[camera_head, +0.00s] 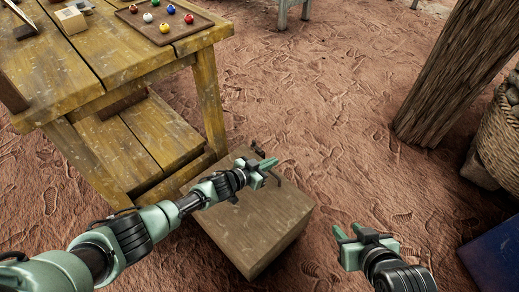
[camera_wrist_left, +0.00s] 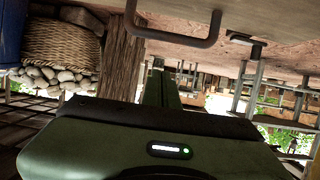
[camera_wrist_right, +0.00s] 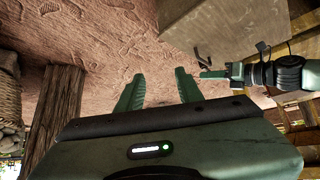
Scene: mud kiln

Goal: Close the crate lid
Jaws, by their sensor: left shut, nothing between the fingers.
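The wooden crate (camera_head: 258,218) stands on the ground beside the table, its top lying flat and looking shut. A dark handle (camera_head: 277,178) sits near its far right edge, and a dark fitting (camera_head: 257,150) sits at its far corner. My left gripper (camera_head: 268,170) is shut and empty above the crate's far end, close to the handle. In the left wrist view the handle (camera_wrist_left: 172,42) shows close by the shut fingers (camera_wrist_left: 159,66). My right gripper (camera_head: 348,232) is open and empty, right of the crate. Its fingers (camera_wrist_right: 158,88) are apart in the right wrist view. My left forearm hides part of the crate top.
A wooden table (camera_head: 110,65) with a lower shelf stands at the left, carrying a tray (camera_head: 178,32) of coloured balls. A thick post (camera_head: 455,75), a wicker basket (camera_head: 500,135) and a blue object (camera_head: 497,258) are at the right. The dirt ground between is clear.

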